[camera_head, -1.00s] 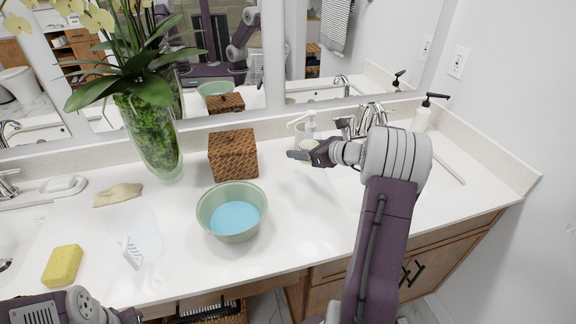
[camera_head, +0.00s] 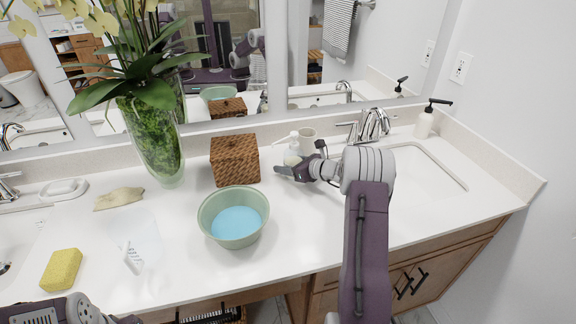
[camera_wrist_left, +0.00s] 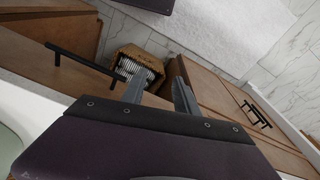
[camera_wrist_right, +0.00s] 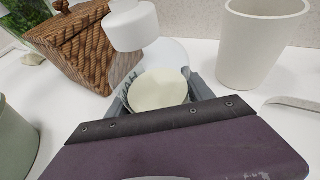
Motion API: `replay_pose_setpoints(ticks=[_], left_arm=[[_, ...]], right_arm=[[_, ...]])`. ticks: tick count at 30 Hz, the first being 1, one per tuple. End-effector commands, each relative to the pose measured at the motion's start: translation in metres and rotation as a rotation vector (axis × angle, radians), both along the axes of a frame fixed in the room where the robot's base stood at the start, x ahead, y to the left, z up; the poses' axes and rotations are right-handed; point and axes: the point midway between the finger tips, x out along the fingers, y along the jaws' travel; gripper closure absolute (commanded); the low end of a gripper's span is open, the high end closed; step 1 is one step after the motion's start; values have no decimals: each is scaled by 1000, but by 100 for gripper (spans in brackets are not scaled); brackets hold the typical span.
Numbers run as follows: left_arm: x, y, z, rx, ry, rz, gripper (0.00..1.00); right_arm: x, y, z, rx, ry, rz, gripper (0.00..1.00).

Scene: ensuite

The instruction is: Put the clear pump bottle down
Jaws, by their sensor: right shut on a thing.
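The clear pump bottle (camera_head: 293,151), with a white pump head and pale contents, is upright in my right gripper (camera_head: 283,171), just right of the woven box. In the right wrist view the two fingers (camera_wrist_right: 160,88) close around the bottle's body (camera_wrist_right: 170,53), and its white pump top (camera_wrist_right: 133,25) rises above them. The fingers hide its base in the head view, so I cannot tell whether it touches the white counter (camera_head: 300,235). My left gripper (camera_wrist_left: 158,92) is open and empty, low by the cabinet front.
The woven box (camera_head: 235,160) stands close left of the bottle, a pale cup (camera_head: 307,139) close behind right. A green bowl (camera_head: 233,217) of blue water is in front of the box. The faucet (camera_head: 372,124) and sink lie right. Counter right of the bowl is clear.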

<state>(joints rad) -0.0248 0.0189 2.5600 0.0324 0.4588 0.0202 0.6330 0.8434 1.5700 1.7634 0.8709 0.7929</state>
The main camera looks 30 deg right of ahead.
Motion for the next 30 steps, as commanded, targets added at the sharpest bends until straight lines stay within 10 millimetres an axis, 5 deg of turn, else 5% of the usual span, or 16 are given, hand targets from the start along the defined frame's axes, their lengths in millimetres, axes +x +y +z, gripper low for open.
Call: replay_pose_setpoints(ticks=[4,5,6,18,30], left_arm=[[0,0,-5,0,0,0,64],[0,0,-4,0,0,0,64],[0,0,-3,0,0,0,64],[0,0,1,0,0,0,64],[0,0,2,0,0,0,64]], right_arm=[[0,0,-4,0,-2,0,100],[0,0,-3,0,0,0,31],[0,0,-3,0,0,0,20],[-3,-2,3,0,0,-1,18],[-87,-30,39,-1,-1,-4,18]])
